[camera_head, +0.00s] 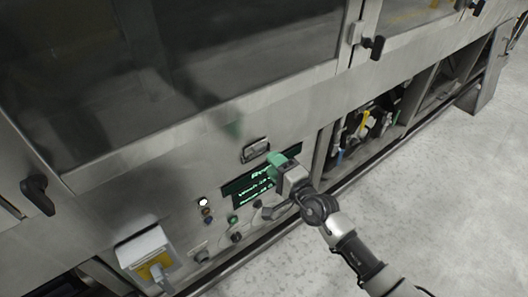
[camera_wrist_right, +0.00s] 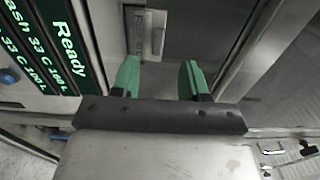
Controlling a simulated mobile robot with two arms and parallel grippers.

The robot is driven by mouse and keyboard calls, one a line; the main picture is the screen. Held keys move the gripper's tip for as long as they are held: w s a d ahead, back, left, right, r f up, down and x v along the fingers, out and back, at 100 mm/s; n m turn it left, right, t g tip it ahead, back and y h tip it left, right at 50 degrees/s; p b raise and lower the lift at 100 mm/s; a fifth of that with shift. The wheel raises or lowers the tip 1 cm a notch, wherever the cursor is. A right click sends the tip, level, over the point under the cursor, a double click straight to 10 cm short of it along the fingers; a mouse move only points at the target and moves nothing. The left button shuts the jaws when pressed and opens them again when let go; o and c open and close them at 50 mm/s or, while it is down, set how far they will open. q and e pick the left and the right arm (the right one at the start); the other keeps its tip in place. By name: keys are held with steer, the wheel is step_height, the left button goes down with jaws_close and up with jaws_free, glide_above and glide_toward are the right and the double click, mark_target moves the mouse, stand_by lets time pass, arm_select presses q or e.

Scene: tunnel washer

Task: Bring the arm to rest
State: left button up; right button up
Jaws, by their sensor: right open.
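My right gripper (camera_head: 274,163) is in front of the washer's control panel in the head view, and its arm comes in from the lower right. It covers part of the dark display (camera_head: 240,188) with green text. In the right wrist view the two green fingers of my right gripper (camera_wrist_right: 160,80) stand apart with nothing between them. The display (camera_wrist_right: 45,40) reads "Ready" at the left of that view. A recessed metal latch (camera_wrist_right: 147,32) lies beyond the fingers; it also shows in the head view (camera_head: 255,149). My left gripper is not in view.
Buttons (camera_head: 205,210) and knobs sit below the display. A yellow and white switch box (camera_head: 150,258) juts out at the lower left. Black door handles (camera_head: 38,194) stick out. An open bay (camera_head: 368,125) with cables is at the right. The grey floor (camera_head: 450,200) is clear.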

steer(key=s+d+f+m+g+h+p, duration=0.1)
steer(key=s+d+f+m+h+p, duration=0.3)
steer(key=f+m, duration=0.6)
steer(key=s+d+f+m+g+h+b, duration=0.1)
steer(key=s+d+f+m+g+h, duration=0.1)
steer(key=s+d+f+m, duration=0.75)
steer(key=s+d+f+m+g+h+p, duration=0.1)
steer(key=s+d+f+m+h+p, duration=0.15)
steer(key=f+m, duration=0.85)
steer(key=s+d+f+m+g, duration=0.1)
steer(key=s+f+m+g, duration=0.2)
steer(key=s+m, duration=0.6)
steer(key=s+d+f+m+g+h+p, duration=0.1)
steer(key=s+f+m+g, duration=0.2)
steer(key=s+m, duration=0.7)
steer(key=s+d+f+m+g+h+p, duration=0.1)
steer(key=s+f+m+g, duration=0.2)
steer(key=s+m, duration=0.6)
steer(key=s, duration=0.4)
steer(key=shift+s+d+f+g, duration=0.25)
steer(key=shift+d+f+g, duration=0.05)
steer(key=shift+d, duration=0.05)
